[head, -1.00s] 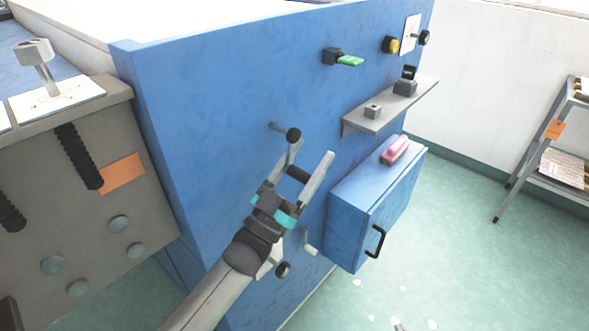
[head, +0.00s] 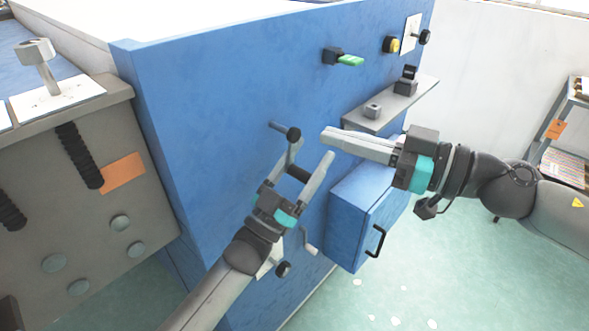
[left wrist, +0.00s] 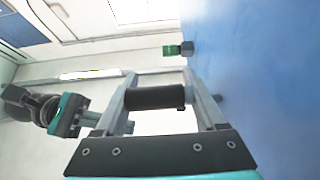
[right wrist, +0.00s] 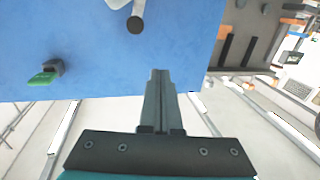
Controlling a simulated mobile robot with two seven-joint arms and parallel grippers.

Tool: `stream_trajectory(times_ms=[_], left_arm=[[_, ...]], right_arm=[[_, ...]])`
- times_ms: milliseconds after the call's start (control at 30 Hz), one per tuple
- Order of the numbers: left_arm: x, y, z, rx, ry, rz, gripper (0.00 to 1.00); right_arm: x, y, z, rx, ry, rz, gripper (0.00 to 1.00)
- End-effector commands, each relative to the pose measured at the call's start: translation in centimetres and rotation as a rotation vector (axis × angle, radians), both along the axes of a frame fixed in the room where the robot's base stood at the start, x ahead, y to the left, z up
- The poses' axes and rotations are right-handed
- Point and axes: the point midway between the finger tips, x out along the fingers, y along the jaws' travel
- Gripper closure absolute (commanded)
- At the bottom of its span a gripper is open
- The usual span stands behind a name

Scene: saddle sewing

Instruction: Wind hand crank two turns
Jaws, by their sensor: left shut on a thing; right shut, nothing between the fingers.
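My left gripper (head: 311,156) is shut on the black cylindrical grip (head: 298,173) of the hand crank, in front of the blue machine panel (head: 230,110). The grip lies crosswise between its fingers in the left wrist view (left wrist: 156,97). A rod with a black knob (head: 293,134) sticks out of the panel just above the left fingertips. My right gripper (head: 326,137) is shut and empty, pointing left, apart from and to the right of the left gripper. Its closed fingers (right wrist: 158,78) show in the right wrist view.
A green lever (head: 350,60) and a yellow button (head: 390,44) are on the upper panel. A grey shelf (head: 424,90) holds small blocks behind my right gripper. A blue cabinet (head: 345,225) stands below it.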

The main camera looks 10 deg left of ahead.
Motion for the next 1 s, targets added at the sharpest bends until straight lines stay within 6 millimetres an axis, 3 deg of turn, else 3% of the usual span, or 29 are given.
stream_trajectory(times_ms=[33,200,433,600,733,867,1000], left_arm=[[-0.4,-0.6,-0.4,0.007,0.002,-0.010,1.00],[-0.4,-0.6,-0.4,0.007,0.002,-0.010,1.00],[-0.4,-0.6,-0.4,0.007,0.002,-0.010,1.00],[-0.4,-0.6,-0.4,0.007,0.002,-0.010,1.00],[-0.4,-0.6,-0.4,0.007,0.002,-0.010,1.00],[-0.4,-0.6,-0.4,0.007,0.002,-0.010,1.00],[-0.4,-0.6,-0.4,0.007,0.002,-0.010,1.00]], right_arm=[[-0.8,2.1,3.1,0.103,0.026,0.015,1.00],[-1.3,5.5,9.8,0.383,0.167,-0.003,1.00],[-1.8,8.9,15.2,0.642,0.424,-0.031,1.00],[-3.3,11.7,16.8,0.729,0.650,-0.047,1.00],[-5.1,14.1,17.0,0.732,0.825,-0.063,1.00],[-7.4,16.3,16.2,0.670,0.972,-0.097,1.00],[-9.9,18.3,14.2,0.525,1.063,-0.167,1.00]])
